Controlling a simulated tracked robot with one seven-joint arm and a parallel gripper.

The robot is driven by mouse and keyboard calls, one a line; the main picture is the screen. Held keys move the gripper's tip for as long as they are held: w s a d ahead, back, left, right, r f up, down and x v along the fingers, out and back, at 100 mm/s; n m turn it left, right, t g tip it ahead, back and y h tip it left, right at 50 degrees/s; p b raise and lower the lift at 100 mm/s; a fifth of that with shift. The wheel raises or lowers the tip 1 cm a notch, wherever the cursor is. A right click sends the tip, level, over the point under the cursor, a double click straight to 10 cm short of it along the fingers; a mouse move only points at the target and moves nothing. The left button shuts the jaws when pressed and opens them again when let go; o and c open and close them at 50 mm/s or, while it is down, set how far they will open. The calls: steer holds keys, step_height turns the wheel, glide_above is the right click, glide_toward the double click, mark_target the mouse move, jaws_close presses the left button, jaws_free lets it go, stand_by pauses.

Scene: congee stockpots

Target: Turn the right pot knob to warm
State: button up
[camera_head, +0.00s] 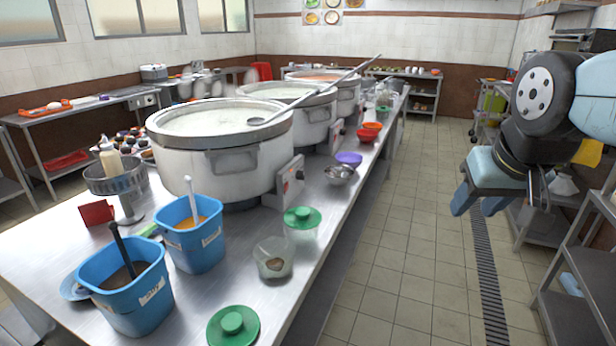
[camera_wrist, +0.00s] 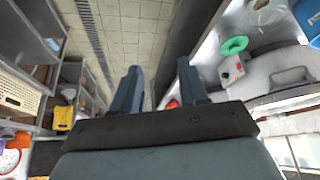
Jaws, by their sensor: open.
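Three large steel stockpots stand in a row on a steel counter: the nearest pot (camera_head: 225,165), the middle pot (camera_head: 318,116) and the farthest pot (camera_head: 347,96), rightmost in the head view. Each of the nearer two has a control box on its aisle side: the nearest box (camera_head: 291,182), with a small red mark, and the middle box (camera_head: 336,137). The farthest pot's knob cannot be made out. In the wrist view a control box (camera_wrist: 231,70) with red spots shows beside a pot. My gripper (camera_head: 478,206) is open and empty over the aisle, apart from the pots; its fingers show in the wrist view (camera_wrist: 160,72).
A ladle (camera_head: 258,121) lies across the nearest pot. Blue buckets (camera_head: 192,235), green lids (camera_head: 302,217) and bowls (camera_head: 340,174) crowd the counter's aisle edge. Shelving (camera_head: 580,290) stands on the right. The tiled aisle (camera_head: 415,220) between is clear.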

steer(key=o, duration=0.3)
steer(key=shift+w+a+r, duration=0.1)
steer(key=shift+w+a, duration=0.05)
steer(key=shift+w, duration=0.1)
steer(key=shift+o, duration=0.4)
steer(key=w+a+m+g+y, duration=0.3)
steer(key=w+a, duration=0.5)
steer(key=w, duration=0.4)
steer(key=shift+w+f+m+y, duration=0.3)
steer(key=shift+w+f+m, duration=0.15)
steer(key=shift+m, duration=0.15)
steer(key=w+a+f+m+g+y, duration=0.1)
steer(key=w+a+f+m+y, duration=0.25)
steer(key=w, duration=0.55)
steer(key=w+a+f+m+g+y, duration=0.1)
steer(key=w+a+f+m+y, duration=0.2)
steer(key=w, duration=0.5)
steer(key=m+t+y, duration=0.5)
steer(key=m+y, duration=0.2)
steer(key=m, duration=0.6)
glide_toward(304, 176)
steer(key=x, duration=0.9)
steer(key=shift+s, duration=0.1)
